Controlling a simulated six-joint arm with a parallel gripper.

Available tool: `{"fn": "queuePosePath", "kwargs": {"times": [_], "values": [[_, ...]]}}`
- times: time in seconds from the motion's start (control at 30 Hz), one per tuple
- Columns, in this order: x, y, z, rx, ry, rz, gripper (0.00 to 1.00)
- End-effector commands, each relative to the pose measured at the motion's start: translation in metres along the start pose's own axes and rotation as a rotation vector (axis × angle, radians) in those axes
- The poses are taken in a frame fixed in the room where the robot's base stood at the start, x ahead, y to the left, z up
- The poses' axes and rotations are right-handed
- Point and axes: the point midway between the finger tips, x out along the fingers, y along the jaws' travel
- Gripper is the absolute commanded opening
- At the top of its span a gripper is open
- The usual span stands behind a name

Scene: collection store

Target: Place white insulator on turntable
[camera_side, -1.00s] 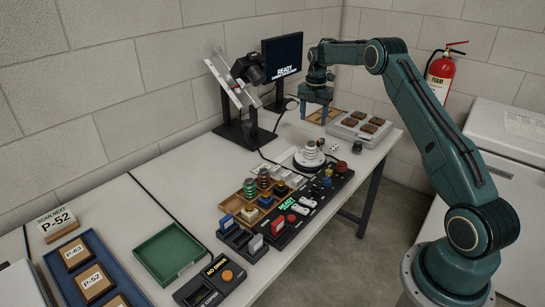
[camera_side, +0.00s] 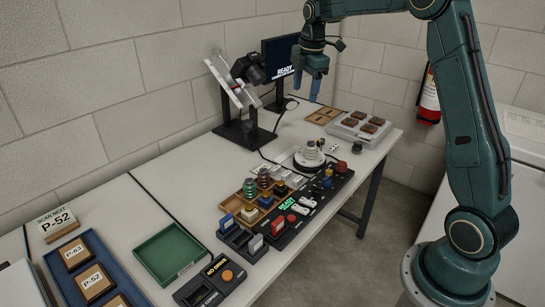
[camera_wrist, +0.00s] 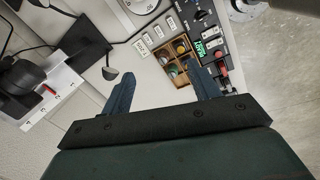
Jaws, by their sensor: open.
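A white ribbed insulator (camera_side: 310,151) stands upright on the white round turntable (camera_side: 307,164), on the far part of the bench. The turntable (camera_wrist: 141,5) is cut off at the top edge of the wrist view. My gripper (camera_side: 306,90) is raised above the bench, behind and above the turntable in the side view. Its blue fingers (camera_wrist: 158,72) are apart, with nothing between them. A wooden divided tray (camera_side: 237,206) holds a green and a red-brown ribbed insulator among other small pieces.
A black control panel (camera_side: 317,199) lies beside the wooden tray. A camera (camera_side: 249,69) on a stand and a monitor (camera_side: 283,53) stand along the wall. A grey tray (camera_side: 346,130) with brown pieces is at the far end. A green tray (camera_side: 169,254) is empty.

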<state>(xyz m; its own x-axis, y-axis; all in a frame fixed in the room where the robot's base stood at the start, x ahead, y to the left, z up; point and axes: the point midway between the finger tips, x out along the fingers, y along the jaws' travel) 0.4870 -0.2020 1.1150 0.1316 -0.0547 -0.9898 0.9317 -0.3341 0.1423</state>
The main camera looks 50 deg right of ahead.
Motion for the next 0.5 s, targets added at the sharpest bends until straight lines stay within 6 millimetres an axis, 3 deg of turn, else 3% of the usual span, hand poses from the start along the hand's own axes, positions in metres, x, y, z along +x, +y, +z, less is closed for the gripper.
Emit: {"fn": "queuePosePath", "kwargs": {"times": [0.2, 0.5], "values": [[-0.044, -0.043, -0.031, 0.174, 0.014, 0.054, 0.61], [-0.086, -0.112, -0.062, 0.420, 0.056, 0.116, 0.61]]}}
